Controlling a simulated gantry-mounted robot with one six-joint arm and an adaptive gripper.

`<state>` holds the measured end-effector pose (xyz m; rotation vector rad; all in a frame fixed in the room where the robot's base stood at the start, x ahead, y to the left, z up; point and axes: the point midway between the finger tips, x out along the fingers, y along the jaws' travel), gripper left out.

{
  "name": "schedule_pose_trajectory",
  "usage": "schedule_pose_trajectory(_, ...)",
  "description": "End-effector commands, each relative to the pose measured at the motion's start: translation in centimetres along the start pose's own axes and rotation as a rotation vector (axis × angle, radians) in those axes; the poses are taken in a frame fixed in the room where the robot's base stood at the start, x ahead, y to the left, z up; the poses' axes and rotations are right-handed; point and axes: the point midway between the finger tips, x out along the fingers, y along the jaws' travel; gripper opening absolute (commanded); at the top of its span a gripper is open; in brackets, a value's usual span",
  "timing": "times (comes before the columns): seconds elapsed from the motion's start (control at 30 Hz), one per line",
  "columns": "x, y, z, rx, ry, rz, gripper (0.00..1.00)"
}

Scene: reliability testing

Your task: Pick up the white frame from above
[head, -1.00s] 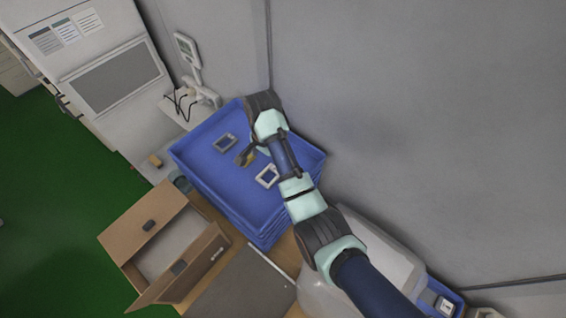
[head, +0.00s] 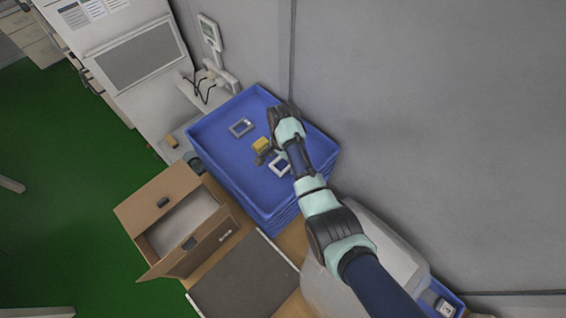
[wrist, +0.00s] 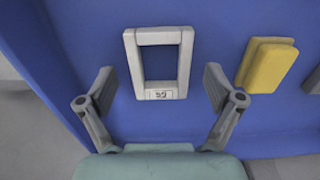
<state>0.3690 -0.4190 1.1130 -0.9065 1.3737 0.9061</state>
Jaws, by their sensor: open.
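The white frame (head: 271,164) lies flat in the blue tray, on the side nearest my arm. In the wrist view the white frame (wrist: 158,92) is upright in the picture, a rectangle with a small label on its lower bar. My gripper (wrist: 160,95) is open, with one finger on each side of the frame and apart from it. The gripper appears above the frame; the exact height is hard to tell. In the head view my gripper (head: 266,155) partly covers the area by the frame.
A yellow block (wrist: 266,66) lies right of the frame in the wrist view. A grey frame (head: 241,127) lies farther off in the blue tray (head: 215,150). An open cardboard box (head: 150,200) stands left of the tray; a grey wall (head: 430,120) rises to the right.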

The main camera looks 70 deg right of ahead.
Motion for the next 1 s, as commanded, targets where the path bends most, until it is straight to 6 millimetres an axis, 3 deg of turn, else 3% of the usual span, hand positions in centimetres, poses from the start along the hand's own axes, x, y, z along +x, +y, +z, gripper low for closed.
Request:
schedule_pose_trajectory(0.03,0.0,0.0,0.0,0.0,0.0,0.0,0.92)
schedule_pose_trajectory(0.37,0.0,0.0,0.0,0.0,0.0,0.0,0.38)
schedule_pose_trajectory(0.67,-0.6,-0.1,0.0,0.0,0.001,-0.001,0.38)
schedule_pose_trajectory(1.0,-7.8,-0.1,0.0,0.0,0.002,-0.003,0.38)
